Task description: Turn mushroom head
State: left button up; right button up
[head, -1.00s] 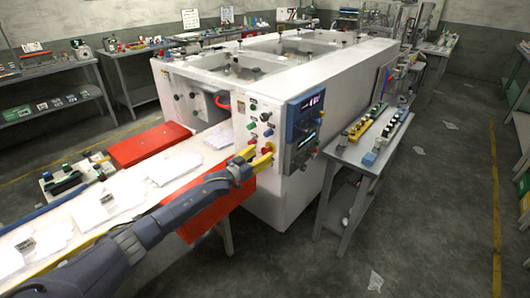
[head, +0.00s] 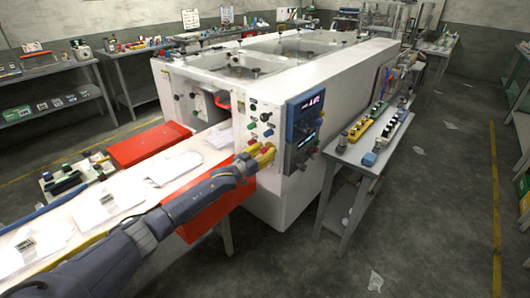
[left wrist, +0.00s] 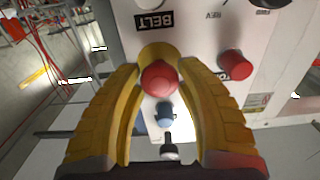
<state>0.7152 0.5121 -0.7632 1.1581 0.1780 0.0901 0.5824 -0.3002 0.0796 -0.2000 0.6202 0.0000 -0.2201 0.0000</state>
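The red mushroom head (left wrist: 158,78) sits on a round yellow base (left wrist: 158,51) on the white machine's control panel. In the left wrist view it lies between the two yellow fingertips of my left gripper (left wrist: 159,68), with one finger close against each side. The fingers appear closed in on it; exact contact is hard to see. In the head view my left gripper (head: 262,155) reaches the low front corner of the panel, and its fingers largely hide the mushroom head. My right gripper is not in view.
A red button (left wrist: 236,64) and a blue button (left wrist: 166,113) stand near the fingers. A display unit (head: 304,118) is on the panel's right part. A white conveyor (head: 120,195) runs under my left arm. A side table (head: 352,150) stands to the right.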

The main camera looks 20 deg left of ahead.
pick_arm(q)
grip_shut()
jog(key=shift+m, duration=0.3)
jog(key=shift+d+m, duration=0.1)
jog(key=shift+m, duration=2.7)
jog(key=shift+r, duration=0.1)
jog(key=o, duration=0.6)
grip_release()
jog(key=shift+s, duration=0.1)
